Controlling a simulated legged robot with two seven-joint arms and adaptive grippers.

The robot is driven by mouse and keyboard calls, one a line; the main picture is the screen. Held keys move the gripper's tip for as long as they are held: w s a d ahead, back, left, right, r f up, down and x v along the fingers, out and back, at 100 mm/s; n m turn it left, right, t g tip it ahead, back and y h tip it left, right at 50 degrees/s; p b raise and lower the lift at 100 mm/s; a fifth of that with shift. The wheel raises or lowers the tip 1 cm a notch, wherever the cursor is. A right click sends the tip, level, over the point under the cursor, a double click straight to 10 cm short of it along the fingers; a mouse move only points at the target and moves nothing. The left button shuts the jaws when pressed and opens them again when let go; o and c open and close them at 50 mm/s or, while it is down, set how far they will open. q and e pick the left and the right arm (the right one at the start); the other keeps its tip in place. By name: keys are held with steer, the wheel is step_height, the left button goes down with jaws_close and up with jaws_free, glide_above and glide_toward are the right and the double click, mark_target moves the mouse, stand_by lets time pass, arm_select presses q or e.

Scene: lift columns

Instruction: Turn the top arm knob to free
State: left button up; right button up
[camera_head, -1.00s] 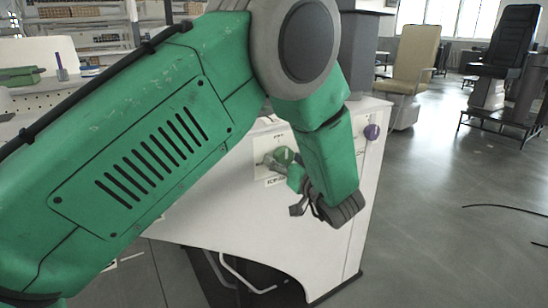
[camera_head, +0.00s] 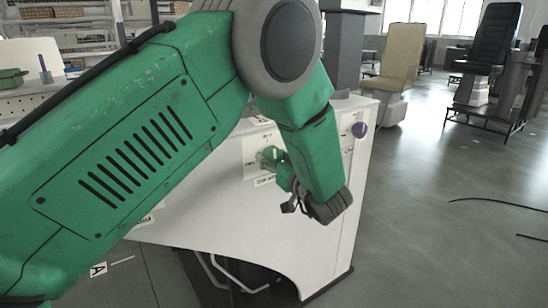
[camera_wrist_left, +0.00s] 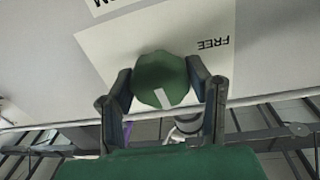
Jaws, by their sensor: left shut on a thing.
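The top arm knob (camera_wrist_left: 163,78) is green and round with a short white mark on its lower half in the left wrist view. It sits on a pale plate (camera_wrist_left: 120,50) whose word FREE, upside down, is at the knob's upper right; the mark does not point at it. In the head view the knob (camera_head: 268,156) is on the white panel's front. My left gripper (camera_wrist_left: 166,92) has one dark finger on each side of the knob and is shut on it. It also shows in the head view (camera_head: 279,168), with its fingers hard to make out. My right gripper is not in view.
The white column housing (camera_head: 200,225) stands before me, with a purple knob (camera_head: 359,130) at its upper right. My green left arm covers much of the head view. Chairs (camera_head: 405,62) stand on open grey floor at the back right.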

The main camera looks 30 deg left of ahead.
arm_select(q)
steer(key=n+p, duration=0.1)
steer(key=n, duration=0.2)
steer(key=shift+f, duration=0.2)
steer(key=n, duration=0.4)
steer(key=shift+d+n+y, duration=0.1)
steer(key=shift+n+y, duration=0.2)
steer(key=shift+n, duration=0.1)
steer(key=n, duration=0.4)
steer(key=shift+w+f+n, duration=0.1)
steer(key=shift+f+n, duration=0.05)
steer(key=shift+n, duration=0.25)
steer(key=n, duration=0.2)
steer(key=n+b, duration=0.1)
steer(key=n, duration=0.2)
steer(key=shift+d+g+y, duration=0.1)
steer(key=shift+g+y, duration=0.2)
steer(key=shift+g, duration=0.1)
steer(key=o, duration=1.2)
steer(key=shift+w, duration=0.1)
steer(key=shift+c, duration=0.2)
steer(key=shift+d+r, duration=0.1)
steer(key=shift+r, duration=0.1)
steer(key=v, duration=1.2)
